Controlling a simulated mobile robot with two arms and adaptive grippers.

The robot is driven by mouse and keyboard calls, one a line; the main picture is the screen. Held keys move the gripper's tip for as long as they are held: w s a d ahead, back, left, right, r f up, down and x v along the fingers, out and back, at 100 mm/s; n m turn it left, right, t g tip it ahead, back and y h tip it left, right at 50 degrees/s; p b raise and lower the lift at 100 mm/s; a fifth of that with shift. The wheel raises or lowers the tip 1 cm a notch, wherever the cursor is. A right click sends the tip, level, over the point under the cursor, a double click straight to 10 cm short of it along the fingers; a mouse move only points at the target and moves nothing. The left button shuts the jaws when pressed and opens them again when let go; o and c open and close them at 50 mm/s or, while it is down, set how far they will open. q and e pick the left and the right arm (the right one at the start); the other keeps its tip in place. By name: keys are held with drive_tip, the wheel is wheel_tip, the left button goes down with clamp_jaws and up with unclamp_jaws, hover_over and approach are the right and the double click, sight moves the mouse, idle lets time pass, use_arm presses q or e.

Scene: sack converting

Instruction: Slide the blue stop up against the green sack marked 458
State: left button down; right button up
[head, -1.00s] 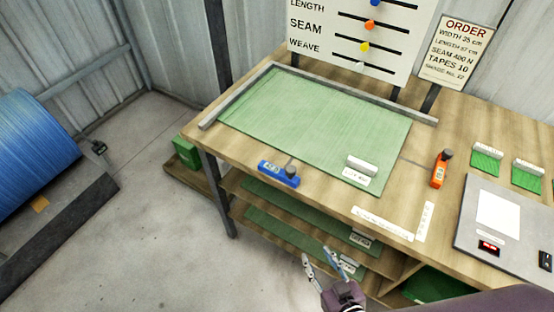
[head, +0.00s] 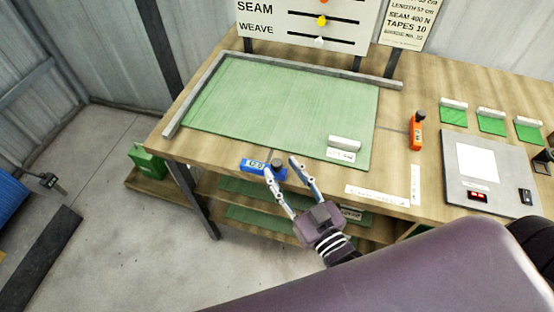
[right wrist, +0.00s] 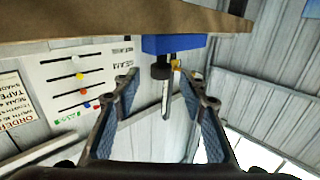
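The large green sack (head: 270,110) lies flat on the bench inside a grey raised edge; its label (head: 341,155) is too small to read for certain. The blue stop (head: 255,167) sits at the bench's front edge, with a strip of bare wood between it and the sack. My right gripper (head: 281,166) is open, with its fingertips close to the stop's knob end. In the right wrist view, which looks upside down, the blue stop (right wrist: 157,45) and its dark knob (right wrist: 160,66) lie ahead of the open fingers. I cannot tell contact. My left gripper is out of view.
An orange stop (head: 416,132) stands right of the sack. Small green pieces (head: 491,124) and a grey panel (head: 460,187) lie farther right. Shelves with green sheets are under the bench. A slider board (head: 300,22) stands behind.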

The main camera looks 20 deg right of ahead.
sight(280, 167)
drive_tip(key=shift+w+a+f, duration=0.1)
drive_tip(key=shift+w+a, duration=0.1)
drive_tip(key=shift+w, duration=0.7)
drive_tip(key=shift+w+a, duration=0.2)
drive_tip(key=shift+w, duration=0.65)
drive_tip(key=shift+c, duration=0.7)
clamp_jaws()
